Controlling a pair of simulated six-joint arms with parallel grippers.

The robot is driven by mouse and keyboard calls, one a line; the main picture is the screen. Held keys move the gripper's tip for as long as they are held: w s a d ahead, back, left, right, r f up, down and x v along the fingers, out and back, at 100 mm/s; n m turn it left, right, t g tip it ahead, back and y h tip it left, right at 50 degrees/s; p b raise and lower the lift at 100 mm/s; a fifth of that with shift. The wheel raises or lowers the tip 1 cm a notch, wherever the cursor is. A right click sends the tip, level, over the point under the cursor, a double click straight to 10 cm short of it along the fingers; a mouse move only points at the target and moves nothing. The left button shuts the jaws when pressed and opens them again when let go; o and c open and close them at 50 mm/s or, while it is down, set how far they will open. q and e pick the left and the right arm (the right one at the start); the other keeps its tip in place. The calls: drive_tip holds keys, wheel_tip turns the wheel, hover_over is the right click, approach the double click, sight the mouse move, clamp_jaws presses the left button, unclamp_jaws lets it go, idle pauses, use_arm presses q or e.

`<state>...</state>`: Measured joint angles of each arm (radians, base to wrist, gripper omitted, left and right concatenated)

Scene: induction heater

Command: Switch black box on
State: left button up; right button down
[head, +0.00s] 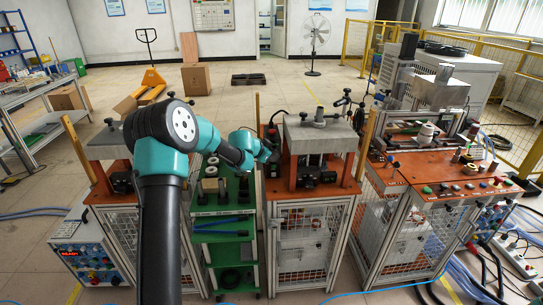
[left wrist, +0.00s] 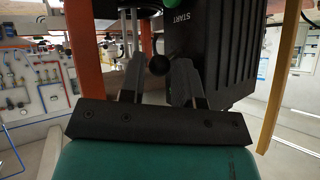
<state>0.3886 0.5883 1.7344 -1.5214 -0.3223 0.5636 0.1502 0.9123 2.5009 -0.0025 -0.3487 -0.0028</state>
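The black box (left wrist: 218,50) fills the upper right of the left wrist view. It has ribbed sides, a START label and a green button partly cut off at the top edge. A round black knob (left wrist: 158,65) shows beside it. My left gripper (left wrist: 158,85) has its two grey fingers apart, with the knob seen between their tips. I cannot tell whether either finger touches it. In the head view my left gripper (head: 271,152) is small and dark at the left side of the middle machine, and the box there is hard to make out. My right gripper is in neither view.
An orange post (left wrist: 82,45) stands left of the gripper and a yellow post (left wrist: 282,75) right of it. The middle machine (head: 320,140) has an orange top (head: 335,190). A green shelf rack (head: 240,210) stands to its left, another machine (head: 430,190) to its right.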

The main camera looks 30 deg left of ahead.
use_arm(q)
drive_tip(key=o, duration=0.3)
drive_tip(key=shift+s+d+f+m+t+y, duration=0.1)
drive_tip(key=shift+s+f+m+t+y, duration=0.15)
drive_tip(key=shift+f+m+t, duration=0.4)
idle(0.7)
drive_tip(key=s+a+f+m+t+y, duration=0.1)
drive_tip(key=s+m+t, duration=0.15)
drive_tip(key=s, duration=0.65)
drive_tip(key=s+f+m+t+y, duration=0.15)
drive_tip(key=s+t, duration=0.25)
drive_tip(key=s, duration=0.5)
drive_tip(key=s+d+f+n+g+h, duration=0.1)
drive_tip(key=s+d+f+n+g, duration=0.1)
drive_tip(key=d+f, duration=0.4)
drive_tip(key=s+d+f+n+g+h, duration=0.1)
drive_tip(key=s+d+f+n+g, duration=0.2)
drive_tip(key=f, duration=0.9)
drive_tip(key=d+n+g, duration=0.2)
drive_tip(key=d+g, duration=0.1)
drive_tip(key=d, duration=0.1)
drive_tip(key=shift+d+g+h, duration=0.15)
drive_tip(key=shift+g+h, duration=0.15)
drive_tip(key=shift+g, duration=0.1)
